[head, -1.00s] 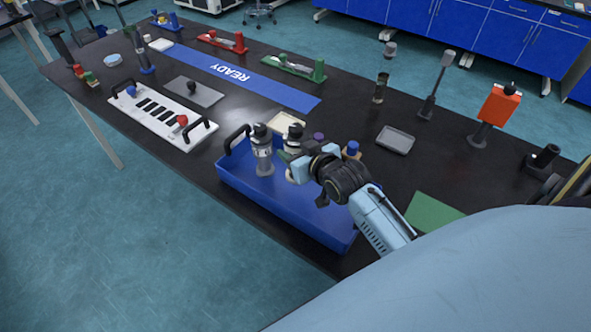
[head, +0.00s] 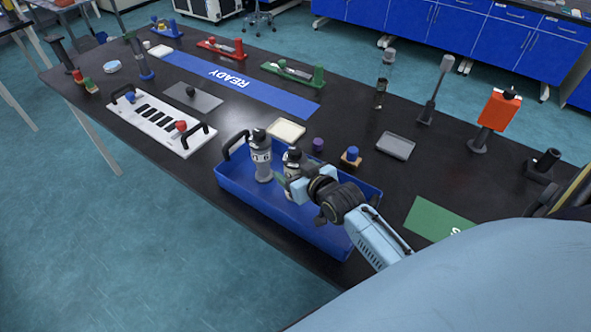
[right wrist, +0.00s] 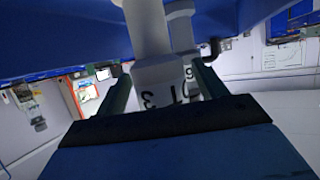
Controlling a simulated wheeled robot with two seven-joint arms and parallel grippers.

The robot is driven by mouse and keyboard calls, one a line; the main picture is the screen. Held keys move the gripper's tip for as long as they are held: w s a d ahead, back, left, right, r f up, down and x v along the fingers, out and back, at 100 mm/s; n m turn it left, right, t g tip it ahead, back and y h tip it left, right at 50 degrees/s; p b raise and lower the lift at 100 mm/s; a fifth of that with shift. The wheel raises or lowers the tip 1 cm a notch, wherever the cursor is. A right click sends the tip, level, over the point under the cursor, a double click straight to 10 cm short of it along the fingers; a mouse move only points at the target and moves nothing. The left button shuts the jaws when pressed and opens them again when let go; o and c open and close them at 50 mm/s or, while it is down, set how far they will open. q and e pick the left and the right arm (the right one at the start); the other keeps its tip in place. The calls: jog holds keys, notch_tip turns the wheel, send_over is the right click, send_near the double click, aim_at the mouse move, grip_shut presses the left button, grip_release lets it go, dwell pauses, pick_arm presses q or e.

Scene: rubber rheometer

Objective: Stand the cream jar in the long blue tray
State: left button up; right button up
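A pale jar with a dark cap (head: 293,157) is in my right gripper (head: 290,184), over the inside of the long blue tray (head: 322,234). In the right wrist view the jar (right wrist: 158,85) sits between the two green fingers of the right gripper (right wrist: 160,92), with dark characters on its side. The fingers are shut on it. It looks upright; whether its base touches the tray floor is hidden. A second grey jar with a dark cap (head: 262,160) stands in the tray, just left of it. My left gripper is not in view.
A black tray handle (head: 235,142) rises at the left end. A cream square dish (head: 286,131), purple cap (head: 318,144) and blue-topped block (head: 351,158) lie behind the tray. A white board with handles (head: 160,122) is to the left. The tray's right part looks empty.

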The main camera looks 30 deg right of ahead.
jog(key=shift+r, duration=0.2)
jog(key=p+v, duration=0.1)
jog(key=v, duration=1.1)
